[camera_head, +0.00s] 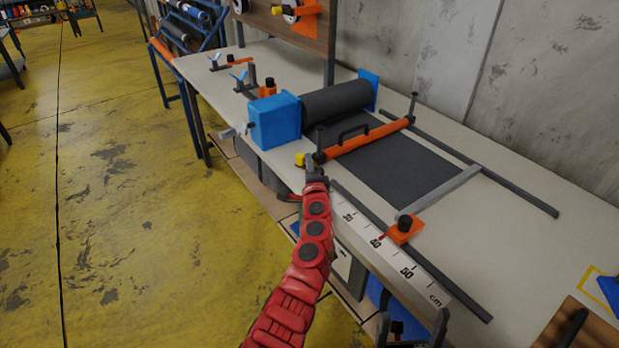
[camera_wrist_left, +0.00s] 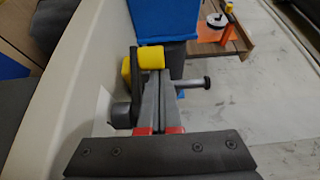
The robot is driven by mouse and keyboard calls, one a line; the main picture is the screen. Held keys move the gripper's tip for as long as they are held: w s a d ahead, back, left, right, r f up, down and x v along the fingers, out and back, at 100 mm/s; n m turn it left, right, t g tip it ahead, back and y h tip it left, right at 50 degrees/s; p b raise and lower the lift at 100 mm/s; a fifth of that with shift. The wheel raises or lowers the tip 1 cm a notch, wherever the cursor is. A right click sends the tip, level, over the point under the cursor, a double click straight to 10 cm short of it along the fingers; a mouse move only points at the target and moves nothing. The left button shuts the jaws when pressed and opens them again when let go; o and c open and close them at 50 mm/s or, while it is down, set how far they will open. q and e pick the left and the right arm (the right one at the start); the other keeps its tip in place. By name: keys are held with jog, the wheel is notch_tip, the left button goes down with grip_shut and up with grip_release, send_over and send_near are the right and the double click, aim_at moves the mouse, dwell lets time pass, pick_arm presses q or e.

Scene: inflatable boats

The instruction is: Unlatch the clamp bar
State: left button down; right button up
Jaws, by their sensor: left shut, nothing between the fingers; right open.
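The orange clamp bar (camera_head: 368,138) lies across the dark sheet (camera_head: 385,165) on the bench, with a black handle on top. A yellow-tipped latch lever (camera_head: 300,159) is at the bar's near end; its yellow grip also shows in the left wrist view (camera_wrist_left: 151,57). My left gripper (camera_head: 312,161) is at this near end, right beside the lever. In the left wrist view its fingers (camera_wrist_left: 158,82) are closed together just below the yellow grip, with nothing between them. I cannot tell whether they touch the lever.
A blue block (camera_head: 275,122) and dark roller (camera_head: 338,100) stand just behind the bar. A ruler (camera_head: 390,258) runs along the bench's front edge. An orange stop (camera_head: 404,229) with a black knob sits to the right. The bench's right part is mostly clear.

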pick_arm(q)
jog(key=f+y+b, duration=0.1)
jog(key=n+y+b, duration=0.1)
jog(key=b, duration=0.1)
jog(key=shift+w+f+n+b, duration=0.3)
jog(key=shift+f, duration=0.1)
jog(key=n+y+b, duration=0.1)
jog(key=b, duration=0.1)
jog(key=s+r+n+g+y+b, duration=0.1)
jog(key=y+b, duration=0.1)
jog(key=shift+a+b, duration=0.2)
jog(key=shift+b, duration=0.2)
jog(key=shift+s+r+p, duration=0.1)
jog(key=shift+r+p, duration=0.05)
jog(key=shift+p, duration=0.2)
jog(key=shift+s+r, duration=0.1)
jog(key=shift+s, duration=0.5)
